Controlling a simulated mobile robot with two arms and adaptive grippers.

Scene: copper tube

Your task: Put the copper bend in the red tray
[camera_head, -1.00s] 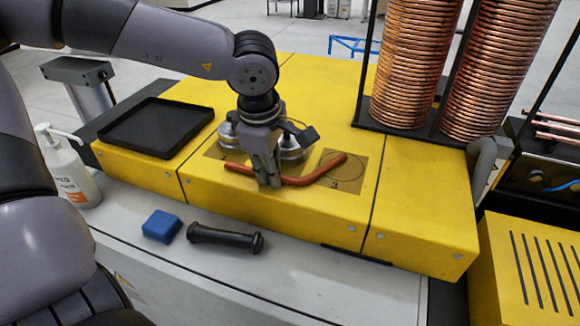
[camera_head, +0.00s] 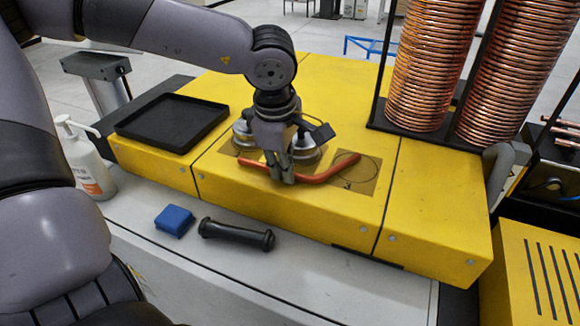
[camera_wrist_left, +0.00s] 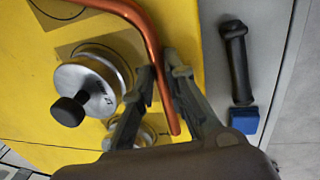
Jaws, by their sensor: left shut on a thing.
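The copper bend (camera_head: 325,175) is a reddish tube with a bent end, at the front of the yellow bench top, over the brown plates. My left gripper (camera_head: 283,178) points down and is shut on its straight part. In the left wrist view the copper bend (camera_wrist_left: 150,37) runs between the fingers of my left gripper (camera_wrist_left: 161,75). I cannot tell if the tube touches the bench. A black, empty tray (camera_head: 172,122) lies at the left end of the bench. I see no red tray. My right gripper is not in view.
Two silver weights with dark knobs (camera_wrist_left: 85,88) stand close to my left gripper. Tall copper coils (camera_head: 425,65) stand at the back right. A blue block (camera_head: 174,221), a black handle (camera_head: 237,234) and a white bottle (camera_head: 88,165) are on the lower grey ledge.

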